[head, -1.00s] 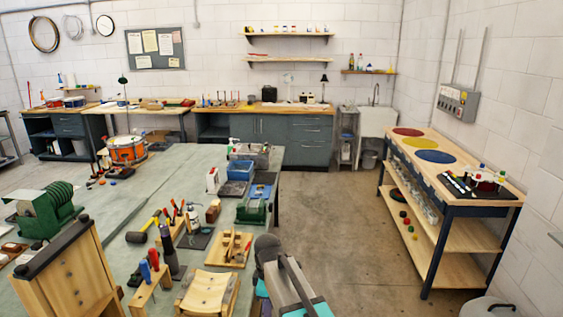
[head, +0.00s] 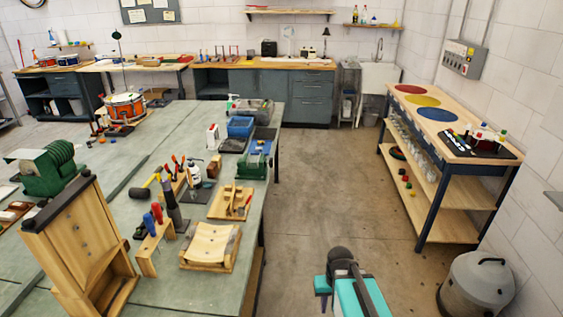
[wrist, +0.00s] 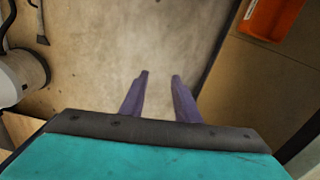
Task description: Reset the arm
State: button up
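My arm, with teal and dark grey parts (head: 355,290), shows at the bottom of the head view, to the right of the green workbench (head: 190,125) and above the open floor. My gripper (wrist: 158,76) shows in the wrist view as two purple fingers standing apart with nothing between them. Bare concrete floor lies beyond the fingertips. The fingers cannot be made out in the head view.
A grey lidded bin (head: 477,285) stands at the lower right. A wooden rack (head: 455,150) with coloured discs stands along the right wall. Tools and an orange drum (head: 124,107) crowd the bench. The aisle floor (head: 320,190) is clear.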

jog(key=s+f+g+b, duration=0.5)
jog(key=s+f+b, duration=0.5)
jog(key=s+f, duration=1.6)
notch_tip(320, 180, down, 2)
jog(key=shift+s+d+f+g, duration=0.15)
jog(key=shift+s+d+g, duration=0.1)
jog(key=shift+g, duration=0.15)
